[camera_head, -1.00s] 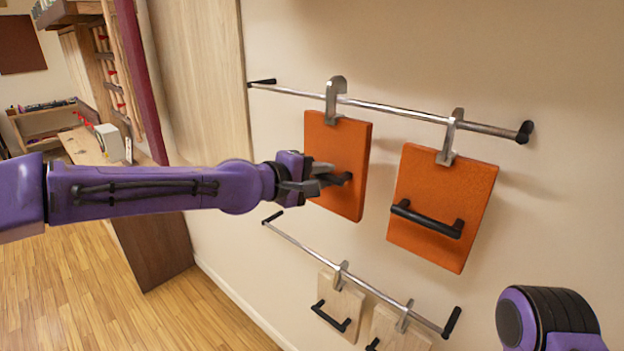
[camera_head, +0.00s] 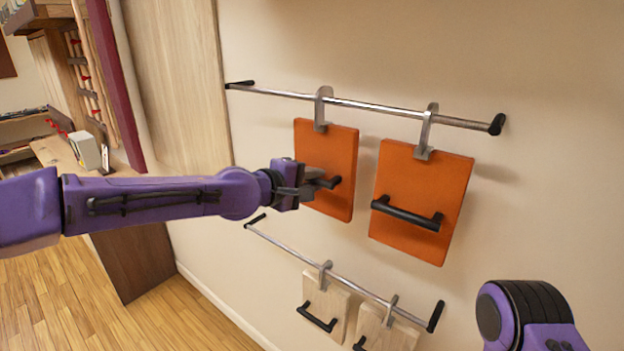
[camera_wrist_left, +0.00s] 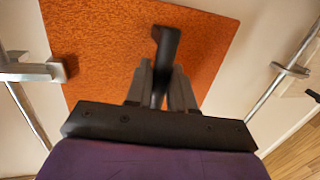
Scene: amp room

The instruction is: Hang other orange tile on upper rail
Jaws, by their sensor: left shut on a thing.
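Two orange tiles with metal hooks are at the upper rail (camera_head: 360,105). The left orange tile (camera_head: 322,150) has its hook (camera_head: 321,108) at the rail; whether the hook bears on it I cannot tell. My left gripper (camera_head: 318,184) is shut on this tile's black handle, which also shows in the left wrist view (camera_wrist_left: 166,48). The right orange tile (camera_head: 418,185) hangs by its hook (camera_head: 427,132) on the rail, its black handle free. Of my right arm only a purple and black part shows at the lower right; its gripper is out of view.
A lower rail (camera_head: 350,280) carries two pale wooden tiles (camera_head: 325,305) on hooks. A wooden panel (camera_head: 180,90) stands left of the rails. A workbench (camera_head: 60,152) with a pale box (camera_head: 85,150) is at the far left. Wall right of the rails is bare.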

